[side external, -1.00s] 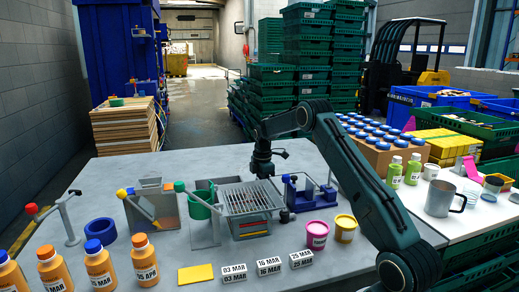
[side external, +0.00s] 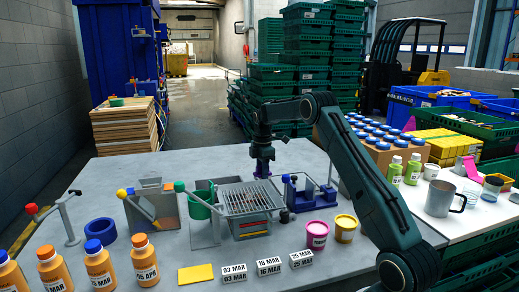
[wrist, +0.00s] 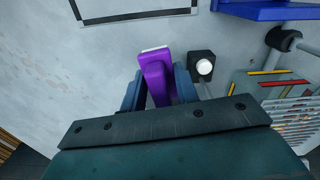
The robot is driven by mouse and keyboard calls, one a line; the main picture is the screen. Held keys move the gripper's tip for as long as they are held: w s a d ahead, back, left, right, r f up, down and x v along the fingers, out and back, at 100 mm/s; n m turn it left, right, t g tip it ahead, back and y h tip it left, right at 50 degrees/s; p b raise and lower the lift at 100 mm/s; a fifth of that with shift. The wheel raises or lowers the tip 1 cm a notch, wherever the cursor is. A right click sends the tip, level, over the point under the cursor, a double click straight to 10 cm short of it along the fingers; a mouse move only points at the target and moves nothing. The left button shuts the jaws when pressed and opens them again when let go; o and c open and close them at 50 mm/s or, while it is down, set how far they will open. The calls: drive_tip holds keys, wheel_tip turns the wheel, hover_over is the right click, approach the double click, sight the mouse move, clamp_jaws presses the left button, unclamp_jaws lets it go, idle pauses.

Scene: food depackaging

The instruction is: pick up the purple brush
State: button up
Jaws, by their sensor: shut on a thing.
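The purple brush (wrist: 157,76) is between the two fingers of my gripper (wrist: 158,88) in the wrist view, with a pale end pointing up in the picture. My gripper is shut on it. In the side view my gripper (side external: 264,160) is behind the wire-grid basket, and a small purple part of the brush (side external: 264,172) shows below it. The rest of the brush is hard to make out there.
The wire-grid basket (side external: 250,199) stands in front of my gripper. The table (side external: 170,166) is clear behind and to the left.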

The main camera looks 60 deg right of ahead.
wheel_tip(320, 180, up, 14)
idle(0.5)
idle(0.3)
drive_tip(key=o, duration=0.4)
drive_tip(key=c, duration=0.3)
drive_tip(key=s+a, duration=0.2)
drive_tip(key=a, duration=1)
drive_tip(key=s+a+f, duration=0.1)
drive_tip(key=s+a, duration=0.2)
drive_tip(key=a, duration=0.9)
drive_tip(key=shift+s+a+f, duration=0.25)
drive_tip(key=shift+a+f, duration=0.05)
drive_tip(key=shift+a, duration=0.05)
